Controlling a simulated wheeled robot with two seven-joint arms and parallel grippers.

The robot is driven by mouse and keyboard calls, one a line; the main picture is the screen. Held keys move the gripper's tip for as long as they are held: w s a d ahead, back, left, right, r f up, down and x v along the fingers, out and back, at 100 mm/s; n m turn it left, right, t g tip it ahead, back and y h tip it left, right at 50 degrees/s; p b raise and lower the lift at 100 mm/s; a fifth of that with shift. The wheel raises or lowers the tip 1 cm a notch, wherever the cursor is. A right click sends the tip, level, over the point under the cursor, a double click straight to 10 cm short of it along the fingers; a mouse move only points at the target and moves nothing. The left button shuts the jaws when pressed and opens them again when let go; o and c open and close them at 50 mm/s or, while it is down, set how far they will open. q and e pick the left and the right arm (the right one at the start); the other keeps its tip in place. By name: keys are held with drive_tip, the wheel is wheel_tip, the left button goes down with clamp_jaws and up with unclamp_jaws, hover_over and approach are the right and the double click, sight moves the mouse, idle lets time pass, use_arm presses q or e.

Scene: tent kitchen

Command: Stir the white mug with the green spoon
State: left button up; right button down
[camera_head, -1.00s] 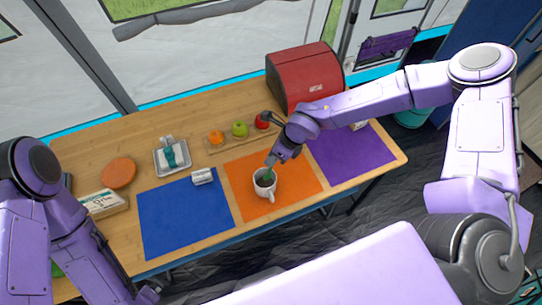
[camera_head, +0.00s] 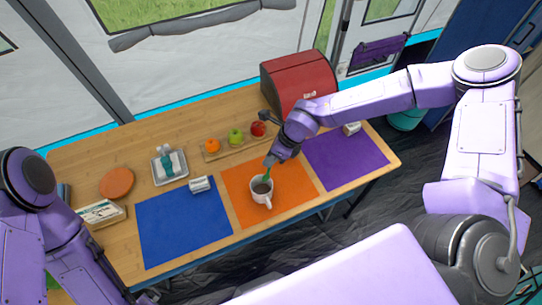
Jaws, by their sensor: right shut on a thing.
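The white mug (camera_head: 263,198) stands upright on the orange mat (camera_head: 298,190), its handle toward the front. A dark liquid shows inside it.
A blue mat (camera_head: 185,230) lies left of the orange mat and a purple mat (camera_head: 346,160) lies right. A small white box (camera_head: 201,184) sits near the blue mat. Behind are a tray with fruit (camera_head: 225,151), a metal tray (camera_head: 158,179) and a red bread box (camera_head: 300,82).

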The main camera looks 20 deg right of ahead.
drive_tip(key=shift+r, duration=0.1)
drive_tip(key=shift+r, duration=2.4)
